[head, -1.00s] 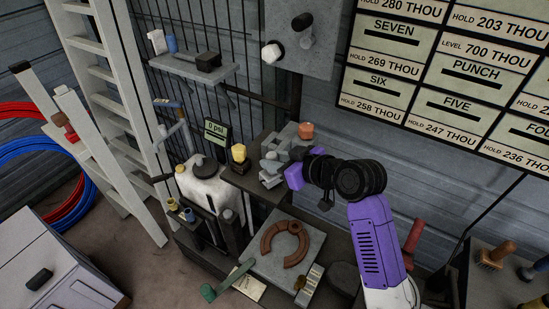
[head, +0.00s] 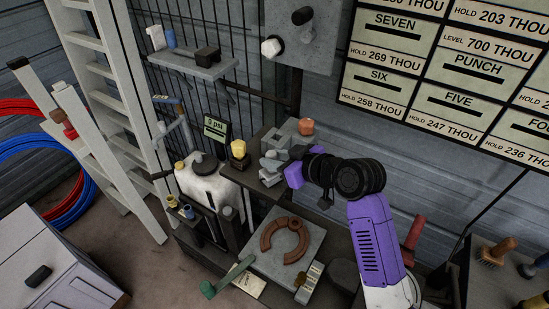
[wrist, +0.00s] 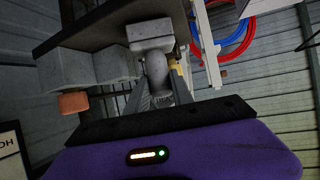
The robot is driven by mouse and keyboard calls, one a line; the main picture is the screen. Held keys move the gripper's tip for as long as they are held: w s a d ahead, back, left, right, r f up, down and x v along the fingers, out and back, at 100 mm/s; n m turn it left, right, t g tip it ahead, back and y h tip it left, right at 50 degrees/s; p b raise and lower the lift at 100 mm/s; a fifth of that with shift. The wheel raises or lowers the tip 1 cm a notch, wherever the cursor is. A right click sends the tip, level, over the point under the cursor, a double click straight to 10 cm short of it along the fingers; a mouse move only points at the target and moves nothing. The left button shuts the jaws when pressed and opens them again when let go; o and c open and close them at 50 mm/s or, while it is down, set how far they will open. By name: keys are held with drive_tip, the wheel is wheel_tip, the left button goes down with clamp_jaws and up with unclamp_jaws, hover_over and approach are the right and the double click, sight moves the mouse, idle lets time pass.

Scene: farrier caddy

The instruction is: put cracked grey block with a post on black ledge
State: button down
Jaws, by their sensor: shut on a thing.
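My gripper (wrist: 152,98) is shut on the post of the cracked grey block (wrist: 150,36) in the wrist view. The post sits between the two fingers, and the block's wider part lies beyond them. In the head view the grey block (head: 270,164) shows just left of my purple gripper body, partly hidden. It is at the black ledge (head: 240,176), over or on its right part. I cannot tell whether the block touches the ledge. The ledge also shows as a dark slab in the wrist view (wrist: 95,24).
A grey stepped block (wrist: 88,70) with an orange-brown cylinder (head: 306,127) stands close beside the held block. A yellow-topped item (head: 238,150) stands on the ledge's left side. A white jug (head: 208,182) is left of it. A horseshoe (head: 300,243) lies on a grey slab below.

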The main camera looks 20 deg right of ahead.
drive_tip(key=shift+f, duration=0.25)
drive_tip(key=c, duration=1)
unclamp_jaws()
drive_tip(key=shift+c, duration=0.2)
drive_tip(key=b+v, duration=0.1)
drive_tip(key=v, duration=0.6)
drive_tip(key=shift+s+r, duration=0.2)
drive_tip(key=shift+s, duration=0.1)
drive_tip(key=shift+d, duration=0.15)
drive_tip(key=shift+p+v, duration=0.9)
drive_tip(key=shift+v, duration=1.35)
